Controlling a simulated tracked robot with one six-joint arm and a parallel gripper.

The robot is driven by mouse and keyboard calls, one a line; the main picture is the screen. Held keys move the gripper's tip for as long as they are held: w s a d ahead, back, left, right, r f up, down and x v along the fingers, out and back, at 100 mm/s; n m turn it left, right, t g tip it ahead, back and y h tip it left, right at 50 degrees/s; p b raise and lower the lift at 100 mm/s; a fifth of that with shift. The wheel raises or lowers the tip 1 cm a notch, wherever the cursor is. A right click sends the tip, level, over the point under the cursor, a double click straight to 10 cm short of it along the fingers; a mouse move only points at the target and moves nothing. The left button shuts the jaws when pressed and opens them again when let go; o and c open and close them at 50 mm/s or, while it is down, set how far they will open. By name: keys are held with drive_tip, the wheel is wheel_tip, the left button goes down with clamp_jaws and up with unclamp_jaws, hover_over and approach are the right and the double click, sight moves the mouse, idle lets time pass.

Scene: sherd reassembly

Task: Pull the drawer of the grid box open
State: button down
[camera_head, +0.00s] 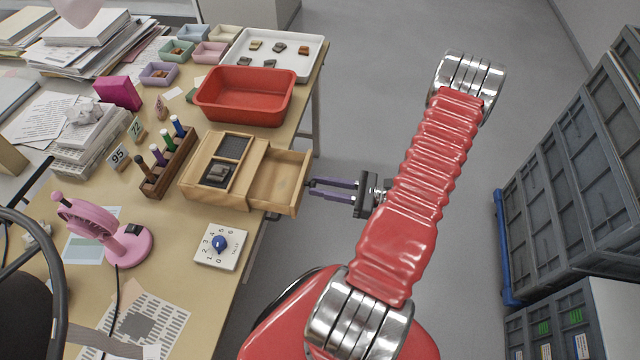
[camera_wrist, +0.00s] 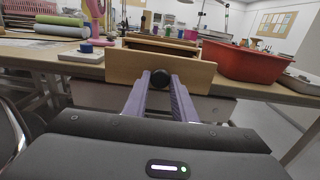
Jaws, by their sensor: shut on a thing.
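The wooden grid box (camera_head: 200,170) sits at the right edge of the table, with dark compartments on top and a few dark pieces in one of them. Its drawer (camera_head: 278,178) sticks out to the right past the table edge and looks empty inside. My gripper (camera_head: 312,188) is at the drawer front, its purple fingers shut on the round black knob (camera_wrist: 160,78). In the wrist view the drawer front (camera_wrist: 125,68) faces me, with the knob between the fingertips.
A red tub (camera_head: 245,95) stands just behind the box. A rack with several coloured tools (camera_head: 168,162) is left of it, and a white dial timer (camera_head: 220,246) is in front. The floor right of the table is clear up to grey crates (camera_head: 570,170).

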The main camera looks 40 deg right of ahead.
drive_tip(key=shift+d, duration=0.15)
drive_tip(key=c, duration=1.5)
unclamp_jaws()
drive_tip(key=shift+o, duration=0.2)
drive_tip(key=shift+s, duration=0.1)
drive_tip(key=v, duration=1.3)
drive_tip(key=shift+s, duration=0.3)
drive_tip(key=shift+d+f, duration=0.1)
